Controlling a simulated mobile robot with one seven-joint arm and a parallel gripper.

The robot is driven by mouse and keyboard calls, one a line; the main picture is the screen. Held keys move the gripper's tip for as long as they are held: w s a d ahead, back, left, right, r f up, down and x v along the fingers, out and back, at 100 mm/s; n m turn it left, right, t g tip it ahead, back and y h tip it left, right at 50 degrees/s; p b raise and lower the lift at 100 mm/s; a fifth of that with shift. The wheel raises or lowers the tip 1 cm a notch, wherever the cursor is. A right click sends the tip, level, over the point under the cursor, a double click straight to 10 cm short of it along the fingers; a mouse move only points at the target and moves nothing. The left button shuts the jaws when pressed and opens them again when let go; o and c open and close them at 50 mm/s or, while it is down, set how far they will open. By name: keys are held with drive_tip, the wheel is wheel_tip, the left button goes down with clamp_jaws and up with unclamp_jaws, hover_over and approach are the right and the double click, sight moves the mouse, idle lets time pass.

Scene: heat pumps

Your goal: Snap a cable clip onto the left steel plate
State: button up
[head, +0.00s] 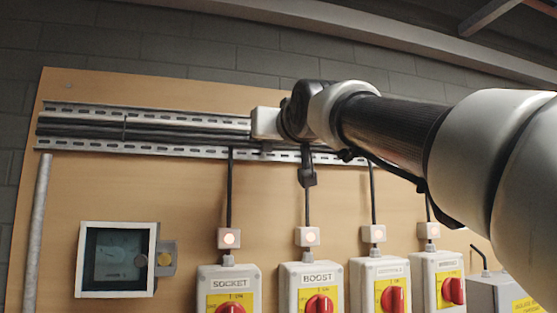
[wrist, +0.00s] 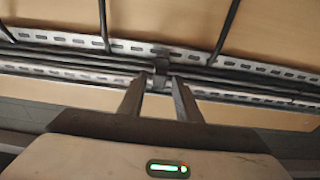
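A small dark grey cable clip (wrist: 161,68) lies across the black cables at the perforated steel strip in the wrist view. My gripper (wrist: 159,80) has its two fingers on either side of the clip, with a narrow gap showing at each side, so it looks open around it. In the head view my gripper (head: 265,136) is at the wall rails, right of the left stretch; its fingertips are mostly hidden. The steel plates show as an upper perforated strip (head: 80,109) and a lower one (head: 90,146). I cannot tell whether the clip is fully seated.
Black cables (head: 180,131) run between the strips, and thin cables drop to small lit boxes (head: 229,238). Below are switch boxes marked SOCKET (head: 229,284) and BOOST (head: 310,276), and a framed gauge (head: 117,259). A grey pipe (head: 37,230) stands at far left.

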drive_tip(key=shift+s, duration=0.1)
drive_tip(key=r+b+v, duration=0.2)
drive_tip(key=b+v, duration=0.2)
drive_tip(key=v, duration=0.9)
drive_tip(key=shift+s+d+b, duration=0.2)
drive_tip(key=shift+s+b, duration=0.15)
drive_tip(key=shift+s, duration=0.1)
idle(0.4)
drive_tip(key=shift+f, duration=0.1)
idle(0.3)
